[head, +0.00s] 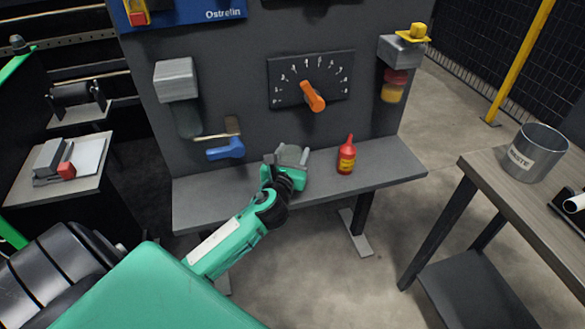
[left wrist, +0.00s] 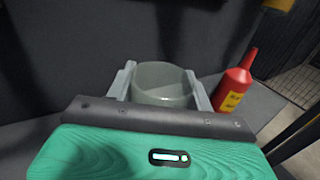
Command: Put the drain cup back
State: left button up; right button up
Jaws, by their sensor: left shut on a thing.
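The drain cup (left wrist: 160,84), a pale grey see-through cup with a round open rim, stands between the two grey fingers of my left gripper (left wrist: 165,92) in the left wrist view. The gripper is shut on it. In the head view my left gripper (head: 289,160) is over the grey shelf (head: 225,200), close to the panel, and largely hides the cup. I cannot tell whether the cup touches the shelf. My right gripper is not in view.
A red bottle (head: 346,156) stands on the shelf right of the gripper. On the panel are a grey block with a dark bowl (head: 187,121), a blue handle (head: 226,149), an orange-pointer dial (head: 313,96) and a yellow-knobbed unit (head: 403,50). A waste bin (head: 535,152) stands on the right table.

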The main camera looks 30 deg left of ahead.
pick_arm(q)
jog(key=shift+f, duration=0.35)
notch_tip(320, 180, down, 3)
jog(key=shift+r+b, duration=0.2)
jog(key=shift+b, duration=0.45)
jog(key=shift+f, duration=0.4)
jog(key=shift+r, duration=0.1)
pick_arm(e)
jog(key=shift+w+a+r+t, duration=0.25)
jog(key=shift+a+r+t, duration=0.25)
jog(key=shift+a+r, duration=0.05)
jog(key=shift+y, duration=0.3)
pick_arm(q)
jog(key=o, duration=1)
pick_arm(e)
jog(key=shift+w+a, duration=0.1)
